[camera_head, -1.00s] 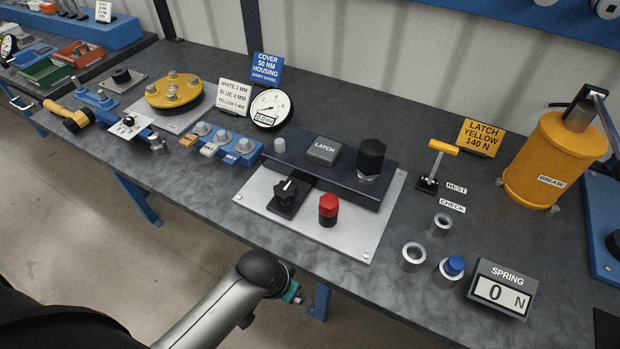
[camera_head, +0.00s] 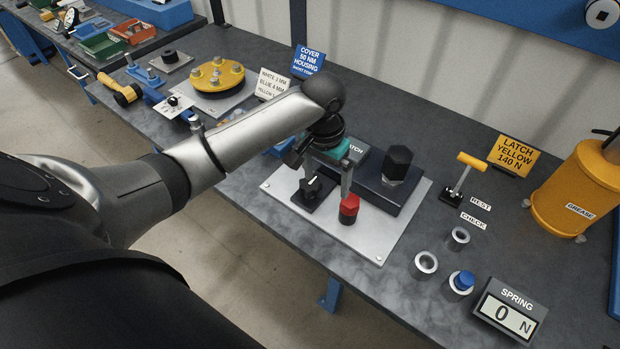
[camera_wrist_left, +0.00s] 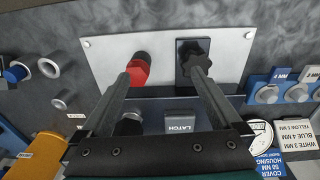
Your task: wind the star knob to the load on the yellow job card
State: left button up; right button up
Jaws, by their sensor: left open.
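The black star knob (camera_head: 314,190) sits on a small black block on the silver plate; it also shows in the left wrist view (camera_wrist_left: 193,56). The yellow job card (camera_head: 514,155) reads "LATCH YELLOW 140 N". The spring readout (camera_head: 508,312) shows 0 N. My left gripper (camera_head: 330,186) is open above the plate. In the left wrist view its fingers (camera_wrist_left: 161,76) are spread, one tip overlapping the star knob and the other beside the red hex knob (camera_wrist_left: 137,68). I cannot tell whether either tip touches. My right gripper is not in view.
A yellow-handled lever (camera_head: 472,160), metal sockets (camera_head: 427,263), one blue-capped (camera_head: 462,281), and a yellow grease pot (camera_head: 578,190) stand to the right. My left arm hides part of the bench.

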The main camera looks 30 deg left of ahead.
pick_arm(q)
jog(key=n, duration=0.2)
send_near(310, 184)
jog(key=shift+g, duration=0.3)
jog(key=f, duration=0.3)
jog(key=f+b, duration=0.1)
jog(key=f, duration=0.5)
jog(key=shift+w+d+b, duration=0.1)
jog(key=shift+w+b, duration=0.15)
jog(key=shift+b, duration=0.1)
jog(key=shift+r, duration=0.1)
jog(key=c, duration=1.4)
jog(key=shift+o, duration=0.2)
